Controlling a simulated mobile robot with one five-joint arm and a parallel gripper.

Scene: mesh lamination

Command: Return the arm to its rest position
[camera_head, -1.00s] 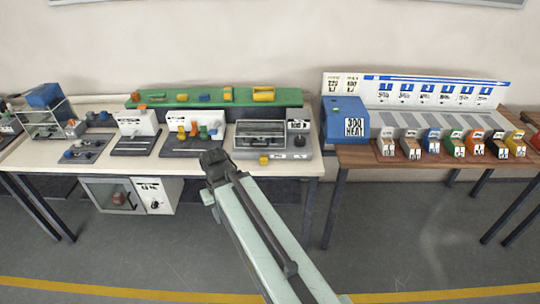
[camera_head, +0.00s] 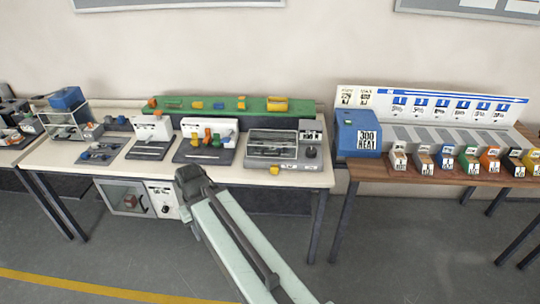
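My arm (camera_head: 240,245) reaches up from the bottom of the head view, pale green with a dark rod along it. Its dark end (camera_head: 193,182) is in front of the near edge of the white-topped table (camera_head: 300,178), overlapping it in the picture. My gripper's fingers cannot be made out, so I cannot tell whether they are open or shut. Nothing is seen held at the arm's end.
The white-topped table carries several machines and a green board (camera_head: 225,103). A small yellow block (camera_head: 275,171) lies near its front edge. A brown table (camera_head: 440,172) at the right bears a blue box (camera_head: 358,132) and several coloured blocks. Grey floor (camera_head: 400,255) is clear in front.

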